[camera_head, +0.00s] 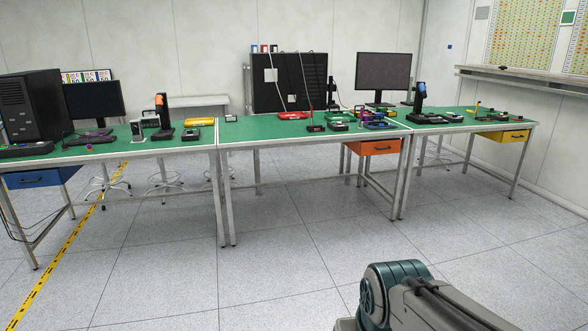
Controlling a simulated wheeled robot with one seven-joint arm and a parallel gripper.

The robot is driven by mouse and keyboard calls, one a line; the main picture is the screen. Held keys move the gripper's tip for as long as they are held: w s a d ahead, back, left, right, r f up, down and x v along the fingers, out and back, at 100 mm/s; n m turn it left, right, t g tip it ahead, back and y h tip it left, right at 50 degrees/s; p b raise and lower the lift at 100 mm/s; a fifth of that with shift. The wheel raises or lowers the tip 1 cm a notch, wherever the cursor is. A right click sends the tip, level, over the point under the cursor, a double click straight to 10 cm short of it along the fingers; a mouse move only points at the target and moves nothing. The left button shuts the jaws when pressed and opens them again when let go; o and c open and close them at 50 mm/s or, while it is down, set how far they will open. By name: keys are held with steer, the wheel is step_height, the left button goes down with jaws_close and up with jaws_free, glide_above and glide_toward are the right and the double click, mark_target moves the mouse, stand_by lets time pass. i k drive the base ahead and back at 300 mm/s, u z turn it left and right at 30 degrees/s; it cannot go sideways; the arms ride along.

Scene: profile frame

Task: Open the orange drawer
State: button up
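The orange drawer (368,148) hangs under the right end of the middle green-topped table. It has a dark handle (380,148) on its front and looks shut. Part of my arm shows at the bottom right of the head view, well in front of the tables and apart from the drawer. My gripper is not in view.
The middle table (265,134) stands between a left and a right table. A blue drawer (33,181) hangs at the left and a yellow drawer (510,135) at the right. Table legs stand near the orange drawer. The tiled floor (270,275) in front is clear.

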mark_target(373, 147)
steer(key=z, duration=0.45)
steer(key=i, duration=1.7)
steer(key=z, duration=0.55)
steer(key=i, duration=3.5)
steer(key=u, duration=0.15)
